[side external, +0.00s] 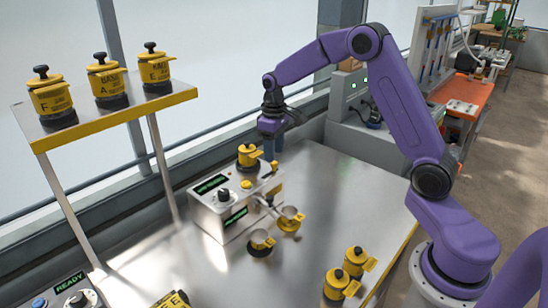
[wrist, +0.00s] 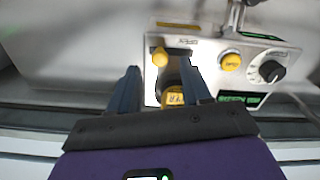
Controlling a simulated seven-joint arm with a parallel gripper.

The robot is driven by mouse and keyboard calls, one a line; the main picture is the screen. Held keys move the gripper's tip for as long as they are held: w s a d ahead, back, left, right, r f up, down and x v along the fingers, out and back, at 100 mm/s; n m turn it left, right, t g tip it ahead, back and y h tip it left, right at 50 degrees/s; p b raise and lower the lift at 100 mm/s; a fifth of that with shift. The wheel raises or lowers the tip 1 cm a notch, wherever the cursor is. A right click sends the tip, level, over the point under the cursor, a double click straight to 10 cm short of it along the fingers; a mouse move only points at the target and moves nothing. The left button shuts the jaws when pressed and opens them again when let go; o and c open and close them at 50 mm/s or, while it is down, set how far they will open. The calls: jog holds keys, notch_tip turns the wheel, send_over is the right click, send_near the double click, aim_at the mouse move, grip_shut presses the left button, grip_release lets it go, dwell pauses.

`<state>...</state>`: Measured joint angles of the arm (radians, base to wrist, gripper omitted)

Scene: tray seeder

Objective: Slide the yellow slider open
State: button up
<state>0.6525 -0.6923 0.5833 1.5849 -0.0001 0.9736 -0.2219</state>
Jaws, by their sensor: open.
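The yellow slider (wrist: 160,57) shows in the wrist view as a small rounded knob beside a dark slot on the seeder's top. It shows in the side view as a small yellow knob (side external: 274,166) at the back right of the seeder (side external: 207,212). My gripper (side external: 273,153) points down over that end of the seeder. In the wrist view its two blue fingers (wrist: 159,68) are apart, with the knob in the gap just past the tips. I cannot tell whether either finger touches it. A yellow canister (side external: 247,155) stands on the seeder, and partly shows between the fingers (wrist: 174,97).
Two canisters (side external: 337,283) stand near the table's front edge. A raised shelf (side external: 118,110) holds three more at left. The table's right side is clear.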

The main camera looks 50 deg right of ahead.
aim_at(265, 177)
jog(key=shift+f, duration=1.5)
grip_shut()
jog(key=shift+a, duration=2)
grip_release()
notch_tip(265, 177, up, 18)
jog(key=shift+f, duration=0.25)
